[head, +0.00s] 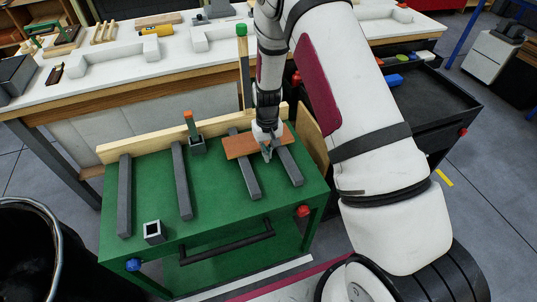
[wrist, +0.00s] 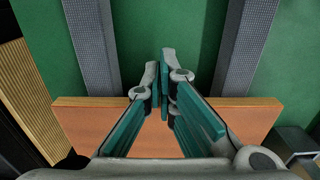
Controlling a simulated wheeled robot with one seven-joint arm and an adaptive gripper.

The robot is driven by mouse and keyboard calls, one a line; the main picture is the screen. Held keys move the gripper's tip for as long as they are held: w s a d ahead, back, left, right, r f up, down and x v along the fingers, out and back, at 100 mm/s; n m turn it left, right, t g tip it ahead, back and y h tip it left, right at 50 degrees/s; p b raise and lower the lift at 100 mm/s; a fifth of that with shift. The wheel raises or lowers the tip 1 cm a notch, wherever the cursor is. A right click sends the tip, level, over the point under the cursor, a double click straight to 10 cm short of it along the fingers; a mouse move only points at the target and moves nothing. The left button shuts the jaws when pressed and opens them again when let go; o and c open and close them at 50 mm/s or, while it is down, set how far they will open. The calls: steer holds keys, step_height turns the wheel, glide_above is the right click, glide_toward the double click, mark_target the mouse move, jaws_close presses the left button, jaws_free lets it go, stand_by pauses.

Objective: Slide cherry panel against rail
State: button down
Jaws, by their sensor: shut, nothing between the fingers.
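The cherry panel (head: 240,147) is a reddish-brown board lying across the two right-hand dark strips on the green table. It also shows in the wrist view (wrist: 85,122), under my fingers. The rail (head: 135,149) is a pale wooden bar along the table's back edge. The panel lies just in front of it; I cannot tell whether they touch. My gripper (head: 267,156) is shut and empty, pointing down at the panel's front edge. In the wrist view its fingertips (wrist: 162,72) reach past that edge over green table. Contact with the panel is unclear.
A grey block with an orange-topped handle (head: 192,130) stands left of the panel. Two more dark strips (head: 182,180) lie further left. A small square cup (head: 154,232) stands at the front. A wooden board (head: 314,140) stands at the table's right side.

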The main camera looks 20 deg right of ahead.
steer(key=w+b, duration=0.2)
steer(key=w, duration=0.1)
steer(key=w+b, duration=0.2)
steer(key=shift+w+f, duration=0.2)
steer(key=shift+w, duration=0.2)
steer(key=shift+w+r+b, duration=0.25)
steer(key=shift+w+b, duration=0.2)
steer(key=shift+w, duration=0.05)
steer(key=shift+s, duration=0.1)
